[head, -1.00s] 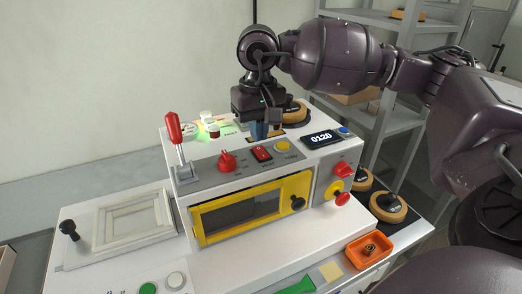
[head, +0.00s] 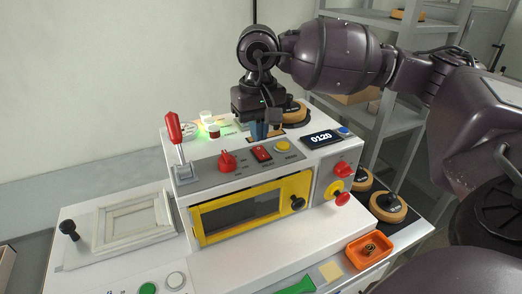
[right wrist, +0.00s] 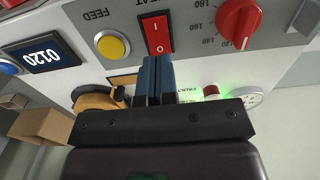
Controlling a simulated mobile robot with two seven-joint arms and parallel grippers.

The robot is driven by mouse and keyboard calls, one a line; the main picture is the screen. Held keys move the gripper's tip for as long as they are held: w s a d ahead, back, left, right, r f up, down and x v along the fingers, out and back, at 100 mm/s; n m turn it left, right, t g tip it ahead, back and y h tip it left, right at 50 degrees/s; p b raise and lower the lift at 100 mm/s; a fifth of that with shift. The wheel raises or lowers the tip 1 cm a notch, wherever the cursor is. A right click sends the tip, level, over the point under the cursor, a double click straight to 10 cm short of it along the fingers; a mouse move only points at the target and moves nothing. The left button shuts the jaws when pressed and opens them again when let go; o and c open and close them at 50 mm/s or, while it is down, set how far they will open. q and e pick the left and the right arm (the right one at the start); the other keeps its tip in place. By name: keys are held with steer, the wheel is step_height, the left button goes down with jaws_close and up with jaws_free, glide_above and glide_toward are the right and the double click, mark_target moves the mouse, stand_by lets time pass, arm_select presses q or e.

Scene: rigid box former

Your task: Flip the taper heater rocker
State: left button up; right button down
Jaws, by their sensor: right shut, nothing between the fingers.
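The red rocker switch (head: 262,153) sits on the grey control strip of the machine, between the red knob (head: 227,160) and the yellow button (head: 283,147). It also shows in the right wrist view (right wrist: 157,34), with its white I and O marks. My right gripper (head: 260,131) points down just behind the rocker. Its blue fingers (right wrist: 154,66) are shut and empty, with their tips close to the rocker's O end. I cannot tell whether they touch it. My left gripper is not in view.
A red-handled lever (head: 175,130) stands at the strip's left end. A display reading 0120 (head: 321,139) is at right. A yellow-framed window (head: 250,207) is below. An orange tray (head: 368,250) sits front right. Shelves (head: 385,105) stand behind.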

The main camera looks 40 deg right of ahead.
mark_target(259, 148)
steer(key=shift+f+b, duration=0.65)
steer(key=shift+f, duration=0.75)
stand_by(1.1)
steer(key=shift+r+p, duration=0.55)
steer(key=shift+r, duration=1.4)
steer(key=shift+r+p, duration=0.45)
steer(key=shift+r, duration=1.2)
